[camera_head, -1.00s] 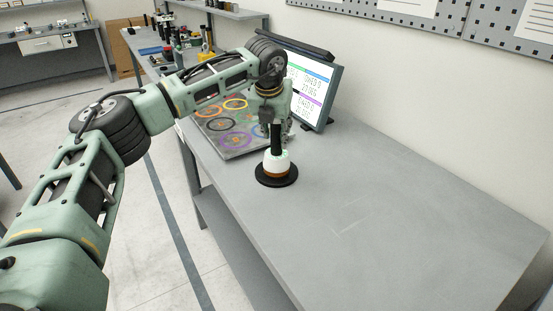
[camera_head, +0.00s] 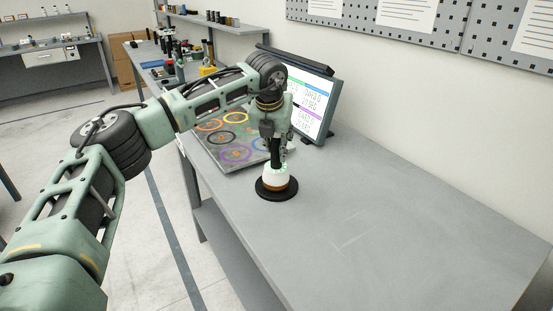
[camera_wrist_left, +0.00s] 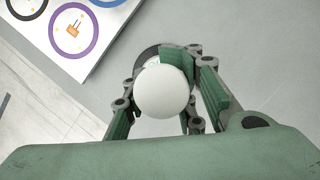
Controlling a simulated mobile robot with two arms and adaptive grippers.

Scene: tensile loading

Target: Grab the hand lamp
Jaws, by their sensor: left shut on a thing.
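The hand lamp (camera_head: 277,184) stands upright on the grey table, with a wide black disc at the bottom, a white and brown body and a dark handle. In the left wrist view its round white top (camera_wrist_left: 162,91) shows between the fingers, with part of the dark disc behind it. My left gripper (camera_head: 278,151) points down over the lamp and is shut on its upper part. The left gripper's fingers (camera_wrist_left: 165,120) stand on both sides of the white top. The exact contact is partly hidden. My right gripper is not in view.
A flat board with coloured rings (camera_head: 232,157) lies just left of the lamp. A monitor (camera_head: 312,103) stands behind it, close to the gripper. The table (camera_head: 400,225) is clear to the right and front. A side bench with several items (camera_head: 165,68) is farther back.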

